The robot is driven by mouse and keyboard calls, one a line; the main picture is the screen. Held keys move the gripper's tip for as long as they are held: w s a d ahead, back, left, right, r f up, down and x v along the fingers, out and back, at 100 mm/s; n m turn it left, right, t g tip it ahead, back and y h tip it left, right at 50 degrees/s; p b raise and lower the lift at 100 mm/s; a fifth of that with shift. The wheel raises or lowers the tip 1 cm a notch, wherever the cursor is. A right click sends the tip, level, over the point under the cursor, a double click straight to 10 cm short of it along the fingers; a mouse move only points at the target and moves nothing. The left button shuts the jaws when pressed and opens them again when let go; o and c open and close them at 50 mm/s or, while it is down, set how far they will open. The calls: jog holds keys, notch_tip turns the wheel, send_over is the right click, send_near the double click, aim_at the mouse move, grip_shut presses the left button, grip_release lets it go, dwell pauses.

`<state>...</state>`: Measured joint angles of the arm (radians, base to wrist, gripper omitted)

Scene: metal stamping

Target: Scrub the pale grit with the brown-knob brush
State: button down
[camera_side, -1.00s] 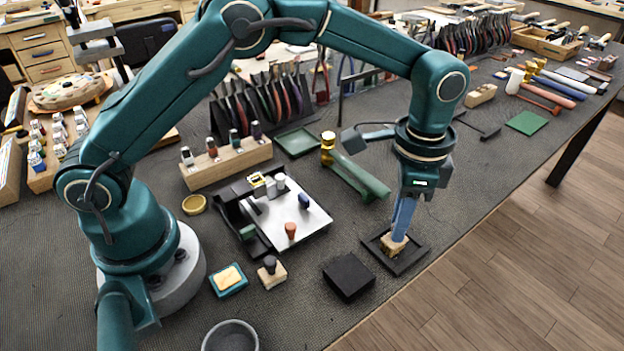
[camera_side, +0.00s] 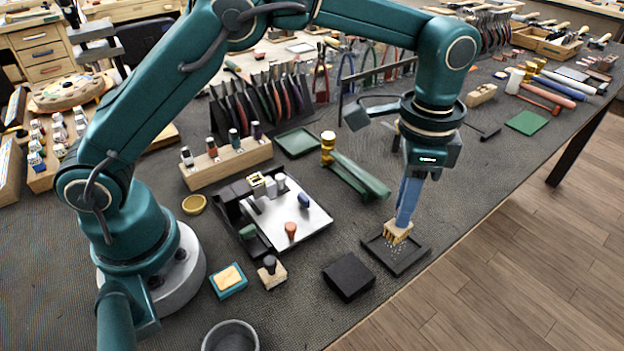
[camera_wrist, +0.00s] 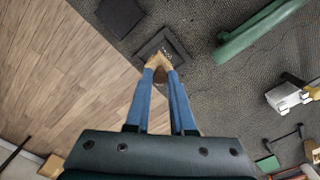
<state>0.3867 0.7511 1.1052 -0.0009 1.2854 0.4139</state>
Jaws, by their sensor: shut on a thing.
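My gripper (camera_side: 405,208) with long blue fingers is shut on a brush (camera_side: 397,233) with a pale wooden block and bristles pointing down. In the wrist view, the brush's brown knob (camera_wrist: 160,76) shows between the fingertips (camera_wrist: 160,69). The brush is above a shallow black square tray (camera_side: 412,262) near the bench's front edge and appears slightly raised from its floor. Pale grit (camera_side: 398,246) shows as small specks in the tray under the bristles, and also in the wrist view (camera_wrist: 166,48). Part of the grit is hidden by the brush.
A black block (camera_side: 348,277) lies left of the tray. Another brush with a dark knob (camera_side: 271,271) stands farther left, beside a blue dish with a yellow pad (camera_side: 228,280). A green bar-shaped tool (camera_side: 358,174) lies behind. A metal plate (camera_side: 318,218) holds small knobbed pieces.

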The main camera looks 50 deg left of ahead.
jog(key=shift+r, duration=2.25)
jog(key=shift+s+f, duration=0.1)
jog(key=shift+f, duration=0.05)
jog(key=shift+s+f, duration=0.3)
jog(key=shift+f, duration=0.3)
jog(key=shift+f, duration=0.1)
jog(key=shift+f, duration=2.6)
jog(key=shift+w+r, duration=0.15)
jog(key=shift+w, duration=1.45)
